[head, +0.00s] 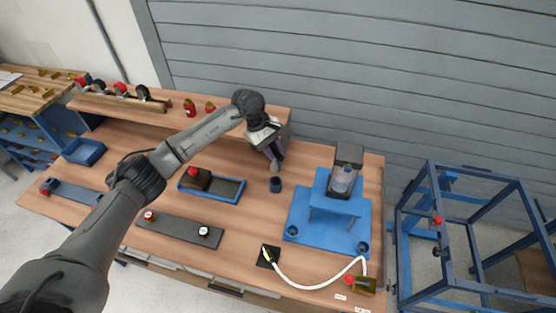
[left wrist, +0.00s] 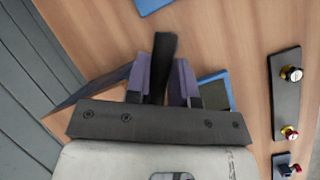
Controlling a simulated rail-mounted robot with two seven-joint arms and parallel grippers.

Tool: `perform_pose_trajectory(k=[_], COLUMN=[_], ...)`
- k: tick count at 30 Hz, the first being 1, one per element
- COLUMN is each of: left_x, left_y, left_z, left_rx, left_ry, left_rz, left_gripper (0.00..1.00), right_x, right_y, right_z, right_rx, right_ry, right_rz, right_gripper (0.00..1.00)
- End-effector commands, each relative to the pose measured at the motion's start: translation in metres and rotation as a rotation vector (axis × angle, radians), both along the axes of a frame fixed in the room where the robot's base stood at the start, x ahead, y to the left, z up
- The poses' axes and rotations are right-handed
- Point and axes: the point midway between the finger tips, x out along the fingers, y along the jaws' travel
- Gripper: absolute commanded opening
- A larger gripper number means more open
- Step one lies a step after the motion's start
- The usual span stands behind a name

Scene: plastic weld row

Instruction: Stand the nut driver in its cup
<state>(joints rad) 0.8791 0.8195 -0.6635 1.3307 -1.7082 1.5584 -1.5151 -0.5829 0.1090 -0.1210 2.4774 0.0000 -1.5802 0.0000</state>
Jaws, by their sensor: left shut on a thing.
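My left gripper (head: 278,166) reaches over the back middle of the table and points down. In the left wrist view its two purple fingers (left wrist: 166,82) are shut on a long dark bar (left wrist: 163,50), which I take for the nut driver. The bar sticks out past the fingertips. I cannot tell whether the nut driver's tip touches the cup. The cup is not clear in the left wrist view. My right gripper is not in view.
A blue tray (head: 232,199) with a dark block lies left of the cup. A blue platform (head: 325,238) with a clear-fronted machine (head: 346,170) stands to the right. A raised shelf (head: 176,121) is behind. A white hose (head: 310,288) lies in front.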

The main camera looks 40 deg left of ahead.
Motion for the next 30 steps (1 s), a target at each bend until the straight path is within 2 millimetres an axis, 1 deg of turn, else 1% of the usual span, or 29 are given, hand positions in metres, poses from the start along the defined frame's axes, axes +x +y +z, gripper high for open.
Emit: perform_pose_trajectory(k=[3, 8, 24, 30], left_x=[0.005, 0.005, 0.005, 0.005], left_y=[0.000, -0.001, -0.001, -0.001], left_z=[0.000, -0.005, -0.042, -0.049], left_rx=[-0.002, -0.006, -0.005, -0.006], left_ry=[-0.005, -0.010, -0.008, -0.009], left_rz=[0.011, 0.010, 0.010, 0.010], left_gripper=[0.00, 0.00, 0.00, 0.00], right_x=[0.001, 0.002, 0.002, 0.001], right_y=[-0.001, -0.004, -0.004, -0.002], right_z=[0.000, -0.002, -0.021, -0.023], right_rx=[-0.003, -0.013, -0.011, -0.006], right_ry=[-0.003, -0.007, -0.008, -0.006], right_rz=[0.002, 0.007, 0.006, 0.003], right_gripper=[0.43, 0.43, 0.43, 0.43])
